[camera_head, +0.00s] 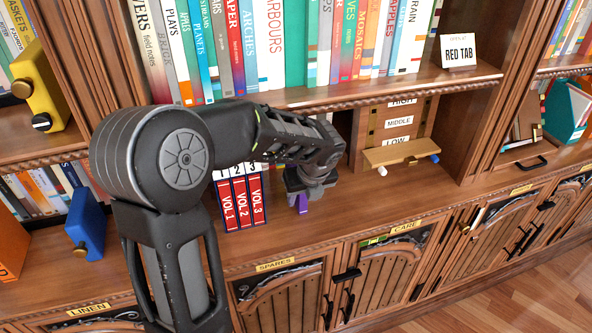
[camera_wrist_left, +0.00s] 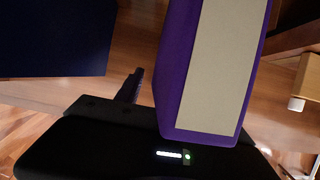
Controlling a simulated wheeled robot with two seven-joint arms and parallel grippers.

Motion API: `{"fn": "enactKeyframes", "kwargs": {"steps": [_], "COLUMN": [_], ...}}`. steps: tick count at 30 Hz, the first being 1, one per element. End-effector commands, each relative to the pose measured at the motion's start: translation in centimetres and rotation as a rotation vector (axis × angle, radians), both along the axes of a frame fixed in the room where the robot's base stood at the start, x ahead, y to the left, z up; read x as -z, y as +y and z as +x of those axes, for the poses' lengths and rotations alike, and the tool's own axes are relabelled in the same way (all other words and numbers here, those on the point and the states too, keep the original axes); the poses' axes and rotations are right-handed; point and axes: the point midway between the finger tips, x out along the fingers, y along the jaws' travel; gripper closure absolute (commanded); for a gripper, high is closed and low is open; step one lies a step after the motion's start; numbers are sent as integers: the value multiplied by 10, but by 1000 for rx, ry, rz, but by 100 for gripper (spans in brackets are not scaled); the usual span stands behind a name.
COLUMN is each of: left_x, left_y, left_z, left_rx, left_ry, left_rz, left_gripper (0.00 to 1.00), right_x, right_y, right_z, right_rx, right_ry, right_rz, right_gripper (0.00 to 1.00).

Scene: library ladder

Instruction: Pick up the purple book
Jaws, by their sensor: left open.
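The purple book (camera_head: 303,204) shows in the head view only as a small patch under my left gripper (camera_head: 300,188), on the lower shelf right of the VOL books. The gripper and forearm hide the rest. In the left wrist view the purple book (camera_wrist_left: 178,82) stands large in front of the gripper, with its cream page side facing the camera. One dark finger (camera_wrist_left: 131,87) shows left of the book there. The other finger is hidden, so I cannot tell whether the book lies between them. My left gripper is open. My right gripper is not in view.
Red-and-blue VOL volumes (camera_head: 241,202) stand left of the gripper. A dark blue block (camera_wrist_left: 52,38) is at the left in the wrist view. A slotted HIGH/MIDDLE/LOW stand (camera_head: 398,135) is to the right. A book row (camera_head: 290,45) fills the shelf above.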

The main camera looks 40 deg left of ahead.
Motion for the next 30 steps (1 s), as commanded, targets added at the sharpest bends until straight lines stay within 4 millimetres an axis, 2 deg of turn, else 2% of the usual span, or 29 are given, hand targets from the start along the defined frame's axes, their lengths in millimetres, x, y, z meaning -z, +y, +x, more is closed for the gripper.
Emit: {"fn": "enactKeyframes", "kwargs": {"steps": [27,30], "left_x": [5,5], "left_y": [0,0], "left_z": [0,0], "left_rx": [0,0], "left_ry": [0,0], "left_rz": [0,0], "left_gripper": [55,63], "right_x": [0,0], "right_y": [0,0], "right_z": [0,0], "right_rx": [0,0], "right_ry": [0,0], "right_rz": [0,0], "right_gripper": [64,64]}}
